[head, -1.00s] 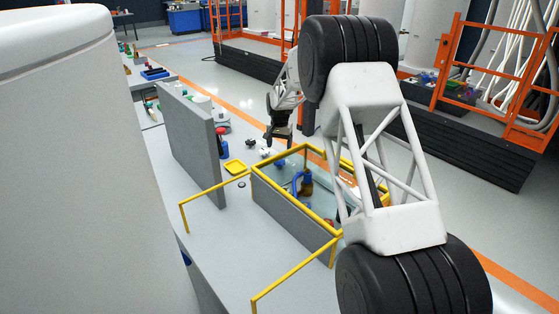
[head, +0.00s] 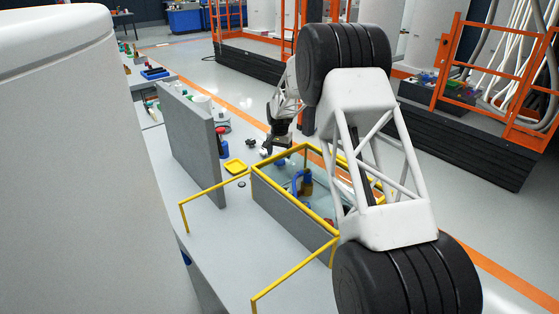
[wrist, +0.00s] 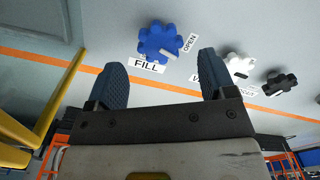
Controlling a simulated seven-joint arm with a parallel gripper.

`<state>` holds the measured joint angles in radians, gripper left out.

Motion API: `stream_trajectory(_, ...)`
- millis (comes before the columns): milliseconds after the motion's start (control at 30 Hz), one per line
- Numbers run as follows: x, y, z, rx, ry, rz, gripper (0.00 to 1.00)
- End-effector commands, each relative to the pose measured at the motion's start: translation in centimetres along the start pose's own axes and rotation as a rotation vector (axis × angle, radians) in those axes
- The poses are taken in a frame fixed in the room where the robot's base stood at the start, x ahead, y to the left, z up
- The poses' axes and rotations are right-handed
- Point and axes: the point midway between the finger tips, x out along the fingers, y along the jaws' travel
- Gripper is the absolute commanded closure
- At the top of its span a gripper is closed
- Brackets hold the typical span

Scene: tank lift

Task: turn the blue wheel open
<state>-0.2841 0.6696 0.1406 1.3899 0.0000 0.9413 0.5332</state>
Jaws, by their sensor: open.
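The blue wheel (wrist: 160,40), a lobed knob with a light pointer bar, shows in the wrist view beyond my fingertips. No contact with the wheel shows. In the head view my gripper (head: 270,148) hangs over the bench behind the tank; I cannot make out the blue wheel there.
A white wheel (wrist: 238,66) and a black wheel (wrist: 280,83) sit to the right of the blue one. A yellow-rimmed tank (head: 280,205) stands near my gripper.

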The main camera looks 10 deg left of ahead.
Motion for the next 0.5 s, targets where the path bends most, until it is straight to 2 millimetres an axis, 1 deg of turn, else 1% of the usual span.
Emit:
stream_trajectory(33,0.7,0.0,0.0,0.0,-0.001,0.0,0.23)
stream_trajectory(200,2.6,0.0,0.0,0.0,-0.002,0.001,0.23)
stream_trajectory(333,3.4,0.0,0.0,0.0,0.0,0.0,0.23)
stream_trajectory(500,3.8,0.0,0.0,0.0,0.0,0.0,0.23)
